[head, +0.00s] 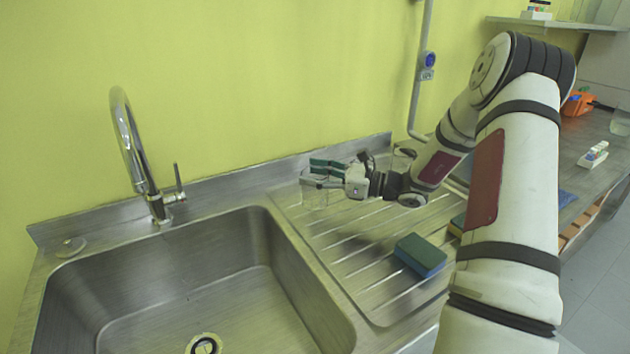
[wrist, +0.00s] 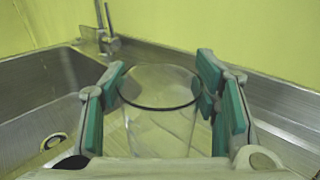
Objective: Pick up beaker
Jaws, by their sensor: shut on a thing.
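A clear glass beaker (wrist: 160,115) stands upright between the green-padded fingers in the wrist view, its dark rim facing up. In the head view the beaker (head: 314,192) is a faint outline at the fingertips, above or on the ridged drainboard; I cannot tell whether its base touches. My gripper (head: 322,174) reaches in from the right and is shut on the beaker. In the wrist view my gripper (wrist: 163,95) has a finger on each side of the glass. Its lower part is partly hidden by the gripper body.
The steel sink basin (head: 200,285) lies to the left, with a tall faucet (head: 135,150) behind it. A green and blue sponge (head: 420,255) lies on the drainboard (head: 345,245). Another glass piece (head: 404,155) stands behind the wrist. The yellow wall is close behind.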

